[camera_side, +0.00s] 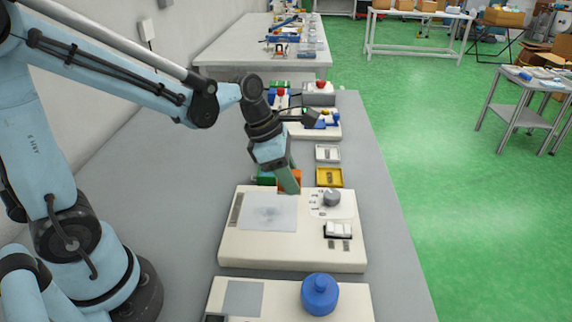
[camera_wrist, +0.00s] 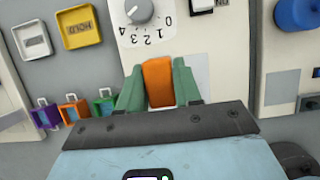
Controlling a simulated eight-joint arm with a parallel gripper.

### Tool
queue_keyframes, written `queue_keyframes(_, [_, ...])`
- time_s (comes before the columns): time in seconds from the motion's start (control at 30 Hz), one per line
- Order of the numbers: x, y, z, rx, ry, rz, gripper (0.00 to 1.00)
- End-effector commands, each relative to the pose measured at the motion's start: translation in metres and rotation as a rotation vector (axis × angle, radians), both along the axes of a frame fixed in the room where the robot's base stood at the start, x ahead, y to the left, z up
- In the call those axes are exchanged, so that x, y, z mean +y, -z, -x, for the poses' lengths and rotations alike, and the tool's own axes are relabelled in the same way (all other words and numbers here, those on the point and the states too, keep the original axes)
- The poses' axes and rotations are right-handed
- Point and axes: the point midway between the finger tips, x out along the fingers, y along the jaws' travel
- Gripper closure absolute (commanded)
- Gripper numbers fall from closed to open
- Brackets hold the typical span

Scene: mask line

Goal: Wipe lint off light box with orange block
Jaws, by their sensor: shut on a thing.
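The light box (camera_side: 290,253) is a cream panel on the bench with a pale grey window (camera_side: 258,222) at its left. A faint greyish smudge, perhaps lint, lies near the window's middle in the side view. My gripper (camera_wrist: 158,88) is shut on an upright orange block (camera_wrist: 158,80), with a green finger on each side. In the side view my gripper (camera_side: 289,185) is at the window's far edge; contact with the surface cannot be told. In the wrist view, the block and fingers hide most of the window; a pale strip shows at their right.
On the light box are a grey dial knob (camera_side: 332,197) and a white rocker switch (camera_side: 338,229). A yellow HOLD tile (camera_wrist: 79,27), a white tile (camera_wrist: 32,40) and small purple (camera_wrist: 46,115), orange (camera_wrist: 75,110) and green bins stand beyond. A blue knob (camera_side: 319,294) stands nearer.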

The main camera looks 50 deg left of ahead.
Motion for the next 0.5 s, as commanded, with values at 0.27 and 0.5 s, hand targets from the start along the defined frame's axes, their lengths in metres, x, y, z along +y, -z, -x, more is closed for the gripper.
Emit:
queue_keyframes(0.27, [0.0, -0.025, 0.0, 0.0, 0.0, 0.0, 1.0])
queue_keyframes(0.5, [0.0, -0.038, 0.001, 0.0, 0.0, 0.0, 1.0])
